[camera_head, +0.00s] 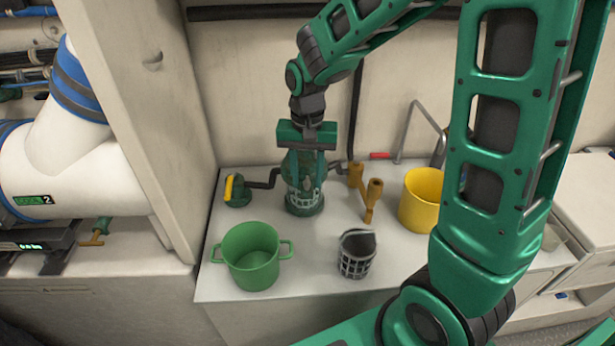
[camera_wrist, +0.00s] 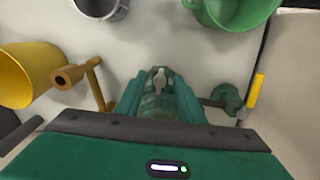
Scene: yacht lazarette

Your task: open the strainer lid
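The strainer (camera_head: 304,198) is a green-based body with a clear or lattice-like wall, standing upright on the white counter between pipes. Its green lid, with a small grey wing-shaped knob, shows in the wrist view (camera_wrist: 158,82). My gripper (camera_head: 304,180) points straight down over the strainer, its two green fingers on opposite sides of the top. In the wrist view the fingers (camera_wrist: 160,88) stand wide apart with the lid between them. Whether they touch it I cannot tell. The gripper hides most of the lid in the head view.
A yellow-handled valve (camera_head: 236,190) stands left of the strainer, a brown twin-handled fitting (camera_head: 368,194) right. A green pot (camera_head: 250,258), a dark basket (camera_head: 356,254) and a yellow bucket (camera_head: 421,198) stand on the counter (camera_head: 315,280). A partition wall (camera_head: 150,100) rises at left.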

